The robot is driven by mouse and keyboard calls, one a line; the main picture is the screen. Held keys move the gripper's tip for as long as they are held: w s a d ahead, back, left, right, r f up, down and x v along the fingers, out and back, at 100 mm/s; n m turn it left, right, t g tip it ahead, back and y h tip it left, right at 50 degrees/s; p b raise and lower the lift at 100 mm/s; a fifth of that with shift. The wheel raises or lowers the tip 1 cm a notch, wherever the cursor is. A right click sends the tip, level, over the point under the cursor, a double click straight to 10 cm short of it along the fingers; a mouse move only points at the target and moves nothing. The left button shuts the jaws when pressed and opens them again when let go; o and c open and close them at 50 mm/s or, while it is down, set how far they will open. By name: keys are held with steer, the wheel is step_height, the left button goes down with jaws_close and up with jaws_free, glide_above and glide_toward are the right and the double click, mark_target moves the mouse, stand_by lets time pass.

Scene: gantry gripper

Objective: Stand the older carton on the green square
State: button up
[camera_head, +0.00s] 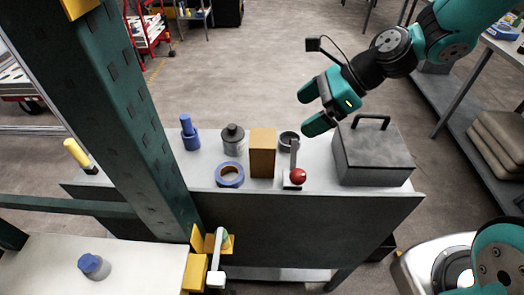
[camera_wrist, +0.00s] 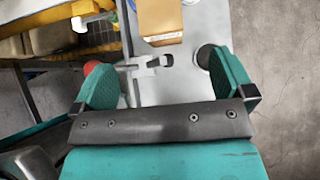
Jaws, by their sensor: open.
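One brown carton (camera_head: 262,152) stands upright on the grey table, left of the lever with the red knob. It also shows at the top of the wrist view (camera_wrist: 160,18), cut off by the frame edge. No second carton and no green square can be made out; markings telling the carton's age are not legible. My gripper (camera_head: 312,108) is open and empty, above the table to the right of the carton and apart from it. In the wrist view its two green fingers (camera_wrist: 162,72) are spread wide, with the carton beyond them.
A lever with a red knob (camera_head: 298,176) and a dark round cup (camera_head: 288,139) stand right of the carton. A grey metal box (camera_head: 374,155) stands further right. A blue tape roll (camera_head: 229,174), dark canister (camera_head: 232,138) and blue bottle (camera_head: 189,134) are left. A green column rises at left.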

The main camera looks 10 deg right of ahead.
mark_target(266, 137)
steer(key=p+x, duration=0.1)
steer(key=x, duration=0.6)
steer(key=shift+a+f, duration=0.1)
steer(key=shift+a, duration=0.1)
steer(key=shift+p+x, duration=1.2)
steer(key=shift+x, duration=1.55)
steer(key=shift+a, duration=0.1)
steer(key=shift+c, duration=0.5)
steer(key=c, duration=1.2)
